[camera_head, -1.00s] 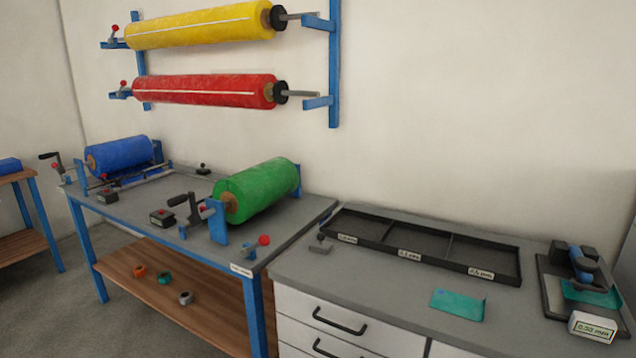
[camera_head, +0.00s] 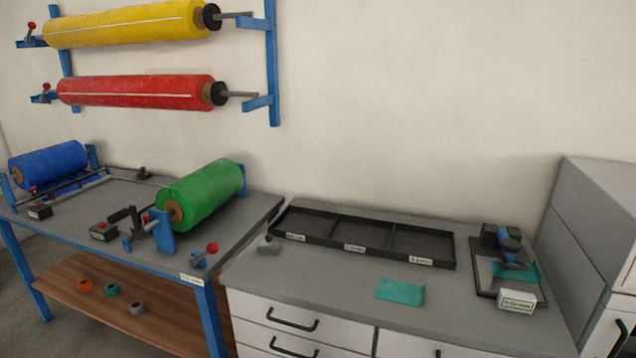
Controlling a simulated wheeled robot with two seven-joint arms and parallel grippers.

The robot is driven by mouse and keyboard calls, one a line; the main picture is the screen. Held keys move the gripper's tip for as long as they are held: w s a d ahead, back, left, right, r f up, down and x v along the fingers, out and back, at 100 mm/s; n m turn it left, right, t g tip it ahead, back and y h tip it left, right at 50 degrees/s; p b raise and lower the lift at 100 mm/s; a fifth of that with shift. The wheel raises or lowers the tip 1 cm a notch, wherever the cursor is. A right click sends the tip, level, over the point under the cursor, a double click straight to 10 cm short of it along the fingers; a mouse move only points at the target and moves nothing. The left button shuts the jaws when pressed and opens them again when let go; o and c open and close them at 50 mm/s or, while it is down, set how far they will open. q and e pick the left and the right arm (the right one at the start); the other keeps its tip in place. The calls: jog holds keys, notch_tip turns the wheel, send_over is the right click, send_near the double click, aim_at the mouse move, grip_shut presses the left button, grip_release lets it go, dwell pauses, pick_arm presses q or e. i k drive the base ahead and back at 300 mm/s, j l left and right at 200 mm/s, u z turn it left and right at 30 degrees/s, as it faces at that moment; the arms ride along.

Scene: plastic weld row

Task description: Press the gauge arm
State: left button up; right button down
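The gauge (camera_head: 496,278) stands at the right end of the grey drawer counter. It has a dark base plate, a dark body at the back and a blue arm (camera_head: 511,246). A teal piece of film (camera_head: 521,272) lies under the arm; whether the arm touches it I cannot tell. A white display (camera_head: 517,300) sits at the front of the gauge, its reading too blurred to make out. Neither of my grippers is in view.
A teal film piece (camera_head: 400,292) lies on the counter (camera_head: 330,285), left of the gauge. A black three-compartment tray (camera_head: 366,240) lies behind it. A grey cabinet (camera_head: 590,240) stands right of the gauge. A bench (camera_head: 120,215) with blue and green rolls stands left.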

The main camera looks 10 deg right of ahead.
aim_at(509, 246)
jog(key=z, duration=1.5)
